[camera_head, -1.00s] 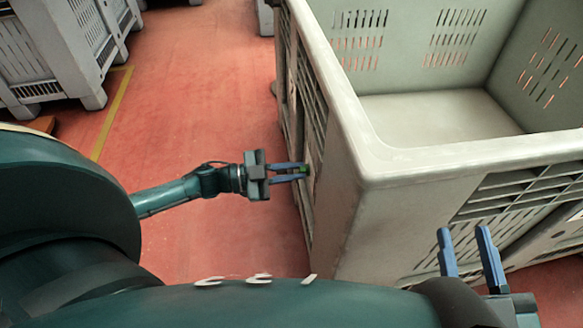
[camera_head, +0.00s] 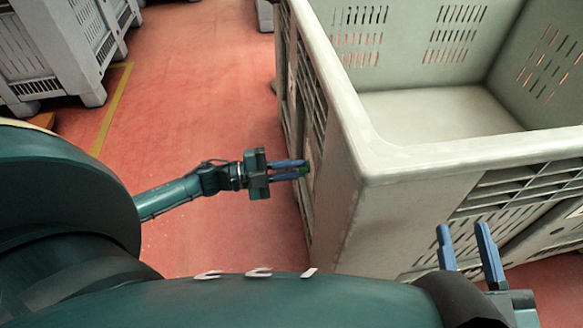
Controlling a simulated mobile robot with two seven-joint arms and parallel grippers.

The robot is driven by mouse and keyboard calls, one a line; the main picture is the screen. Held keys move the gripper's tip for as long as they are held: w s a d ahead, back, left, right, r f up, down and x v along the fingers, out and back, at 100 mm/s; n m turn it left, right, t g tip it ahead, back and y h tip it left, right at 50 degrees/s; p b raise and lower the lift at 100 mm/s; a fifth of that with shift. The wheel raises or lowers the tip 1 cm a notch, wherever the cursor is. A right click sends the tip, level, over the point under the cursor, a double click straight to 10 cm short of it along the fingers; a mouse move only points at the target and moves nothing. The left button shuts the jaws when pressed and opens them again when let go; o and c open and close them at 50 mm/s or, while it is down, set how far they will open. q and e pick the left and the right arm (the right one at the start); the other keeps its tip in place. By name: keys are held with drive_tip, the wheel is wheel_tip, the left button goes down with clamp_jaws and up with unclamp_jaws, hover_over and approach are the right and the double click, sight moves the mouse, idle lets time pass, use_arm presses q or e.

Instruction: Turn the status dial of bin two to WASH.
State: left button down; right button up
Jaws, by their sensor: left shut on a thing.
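A large grey slatted bin (camera_head: 350,200) stands in front of me. A small green dial (camera_head: 305,170) sits on its left side wall, mostly hidden by my fingers. My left gripper (camera_head: 300,169) reaches in from the left and is shut on the dial, its blue fingers lying one above the other. The dial's marks and pointer cannot be read from here. My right gripper (camera_head: 462,235) is at the lower right in front of the bin's near wall, its two blue fingers apart with nothing between them.
The bin is open at the top and its visible floor is empty. Another grey bin (camera_head: 70,45) stands at the far left. A yellow line (camera_head: 112,110) runs along the red floor (camera_head: 190,100). The floor between the bins is clear.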

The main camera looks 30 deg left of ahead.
idle(0.3)
use_arm(q)
drive_tip(key=c, duration=1.4)
unclamp_jaws()
drive_tip(key=shift+c, duration=0.2)
drive_tip(key=shift+a, duration=0.1)
drive_tip(key=p+v, duration=0.2)
drive_tip(key=v, duration=1.1)
drive_tip(key=shift+s, duration=0.1)
